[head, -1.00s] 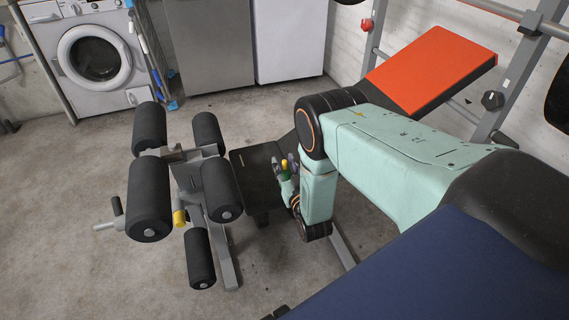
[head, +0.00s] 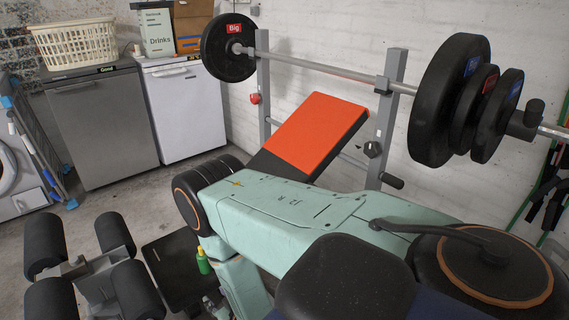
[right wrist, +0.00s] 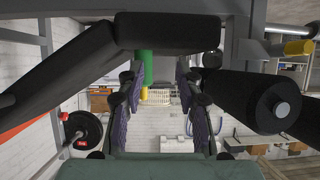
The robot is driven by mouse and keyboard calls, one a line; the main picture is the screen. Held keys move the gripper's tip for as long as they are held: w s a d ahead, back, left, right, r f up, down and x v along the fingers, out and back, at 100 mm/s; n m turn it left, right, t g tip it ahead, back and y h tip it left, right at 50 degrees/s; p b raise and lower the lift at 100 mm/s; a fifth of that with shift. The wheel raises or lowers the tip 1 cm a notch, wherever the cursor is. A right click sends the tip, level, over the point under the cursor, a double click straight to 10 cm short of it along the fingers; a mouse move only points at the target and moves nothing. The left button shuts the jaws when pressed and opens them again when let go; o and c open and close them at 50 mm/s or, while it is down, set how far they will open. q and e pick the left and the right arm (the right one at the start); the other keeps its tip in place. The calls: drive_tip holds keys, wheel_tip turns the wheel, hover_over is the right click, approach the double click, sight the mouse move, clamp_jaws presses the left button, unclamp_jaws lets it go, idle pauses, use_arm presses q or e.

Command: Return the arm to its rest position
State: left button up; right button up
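My right arm comes in from the right in the head view, mint green with black joints. My right gripper (head: 213,304) is low in the head view, partly cut off by the bottom edge. In the right wrist view its two fingers (right wrist: 160,108) stand apart with nothing held between them. A small green bottle with a yellow top (head: 203,262) stands on the black bench pad, just beyond the gripper. The bottle (right wrist: 145,66) also shows past the fingers in the right wrist view, apparently upside down. My left gripper is not in view.
The weight bench has black foam rollers (head: 117,243) and an orange backrest (head: 317,130). A barbell (head: 325,70) with black plates rests on the rack behind. A grey appliance (head: 103,125) and a white one (head: 185,110) stand by the wall. Some concrete floor lies clear before them.

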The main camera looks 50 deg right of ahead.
drive_tip(key=s+a+r+g+y, duration=0.1)
drive_tip(key=s+g, duration=0.3)
drive_tip(key=s, duration=0.5)
drive_tip(key=s+a+r+n+g+p, duration=0.1)
drive_tip(key=s+a+g, duration=0.3)
drive_tip(key=s, duration=0.5)
drive_tip(key=s+a+r+n+g+y+p, duration=0.1)
drive_tip(key=s+g, duration=0.3)
drive_tip(key=s, duration=0.6)
drive_tip(key=shift+a+r+y, duration=0.3)
drive_tip(key=shift+a+r, duration=0.35)
drive_tip(key=shift+a, duration=0.1)
drive_tip(key=shift+o, duration=0.3)
